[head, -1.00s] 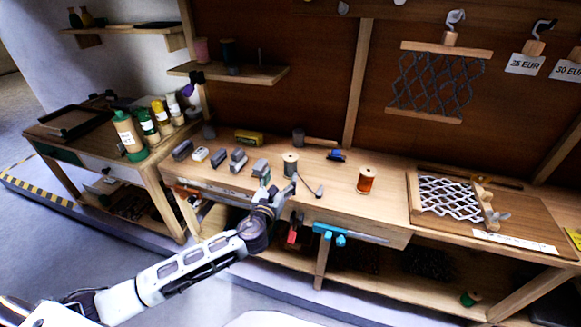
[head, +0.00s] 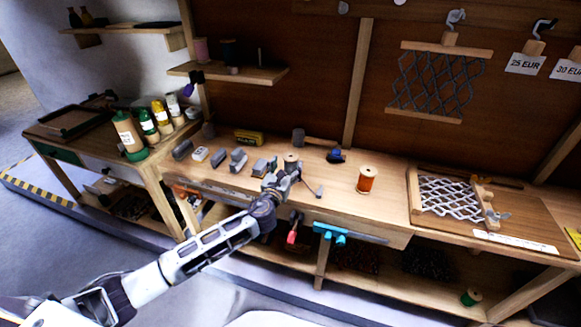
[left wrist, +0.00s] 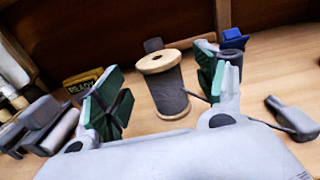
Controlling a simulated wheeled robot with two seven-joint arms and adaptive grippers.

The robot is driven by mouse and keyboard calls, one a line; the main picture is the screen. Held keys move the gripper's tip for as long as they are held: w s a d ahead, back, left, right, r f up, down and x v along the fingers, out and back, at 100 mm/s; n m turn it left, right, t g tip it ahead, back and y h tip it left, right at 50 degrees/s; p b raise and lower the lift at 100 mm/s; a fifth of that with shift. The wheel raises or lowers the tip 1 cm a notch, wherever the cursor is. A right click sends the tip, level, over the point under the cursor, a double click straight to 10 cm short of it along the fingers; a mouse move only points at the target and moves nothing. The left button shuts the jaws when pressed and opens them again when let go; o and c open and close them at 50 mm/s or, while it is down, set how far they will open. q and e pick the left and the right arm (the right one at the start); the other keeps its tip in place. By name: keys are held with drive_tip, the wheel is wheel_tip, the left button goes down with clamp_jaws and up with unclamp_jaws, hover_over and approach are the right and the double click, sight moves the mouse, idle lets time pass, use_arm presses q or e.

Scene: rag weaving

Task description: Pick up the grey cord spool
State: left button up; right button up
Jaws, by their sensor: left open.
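The grey cord spool (left wrist: 169,88) stands upright on the bench in the left wrist view, with pale wooden ends and dark grey cord. In the head view its top (head: 291,158) shows just behind my left gripper (head: 278,172), which hides its lower part. My left gripper (left wrist: 155,95) is open, with a green-padded finger to the left and right of the spool. The spool shows between and beyond the fingers. I cannot tell whether either finger touches it. My right gripper is not in view.
An orange spool (head: 366,180) stands to the right. Several grey blocks (head: 238,160) lie to the left. A yellow box (head: 249,138) and a mallet (head: 318,141) lie behind. The bench between orange spool and loom is clear.

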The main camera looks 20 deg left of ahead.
sight(288, 163)
use_arm(q)
drive_tip(key=shift+w, duration=0.1)
drive_tip(key=shift+w, duration=2.5)
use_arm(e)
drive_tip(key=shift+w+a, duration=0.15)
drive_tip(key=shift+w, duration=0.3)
use_arm(q)
drive_tip(key=shift+f, duration=0.1)
drive_tip(key=shift+c, duration=0.2)
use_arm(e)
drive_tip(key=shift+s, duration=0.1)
use_arm(q)
drive_tip(key=c, duration=1)
drive_tip(key=shift+c, duration=0.2)
